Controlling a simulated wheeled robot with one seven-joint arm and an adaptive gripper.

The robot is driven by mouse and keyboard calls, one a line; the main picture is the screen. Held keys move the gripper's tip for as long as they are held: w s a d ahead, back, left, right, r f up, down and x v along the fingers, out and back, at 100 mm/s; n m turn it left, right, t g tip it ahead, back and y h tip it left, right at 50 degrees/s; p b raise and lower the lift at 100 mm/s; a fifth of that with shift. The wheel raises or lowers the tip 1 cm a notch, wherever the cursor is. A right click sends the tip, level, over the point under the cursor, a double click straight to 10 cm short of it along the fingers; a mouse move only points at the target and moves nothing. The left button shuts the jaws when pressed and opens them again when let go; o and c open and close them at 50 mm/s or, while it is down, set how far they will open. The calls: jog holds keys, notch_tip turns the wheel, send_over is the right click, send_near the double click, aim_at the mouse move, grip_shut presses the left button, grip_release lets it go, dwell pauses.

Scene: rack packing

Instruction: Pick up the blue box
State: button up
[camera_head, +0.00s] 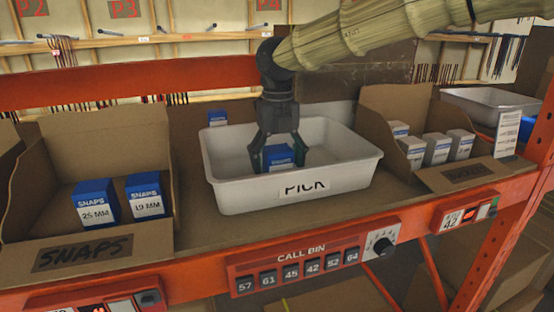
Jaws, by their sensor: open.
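A blue box (279,154) with a white label sits in the white bin marked PICK (230,196) on the rack shelf. My gripper (278,159) points down into the bin, its open fingers on the left and right of this box. I cannot tell whether the fingers touch it. The lower part of the box is hidden by the bin's front wall. Two more blue boxes, labelled 25 MM (95,203) and 19 MM (146,196), stand in the cardboard SNAPS bin (140,246) at left. Another blue box (217,118) shows behind the white bin.
A cardboard bin (468,173) at right holds several white-and-grey boxes (437,149). A metal tray (488,101) stands farther right. The orange shelf beam with the CALL BIN panel (300,270) runs along the front. Bare shelf shows between the SNAPS bin and the white bin.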

jog(key=shift+s, duration=0.1)
jog(key=c, duration=1.2)
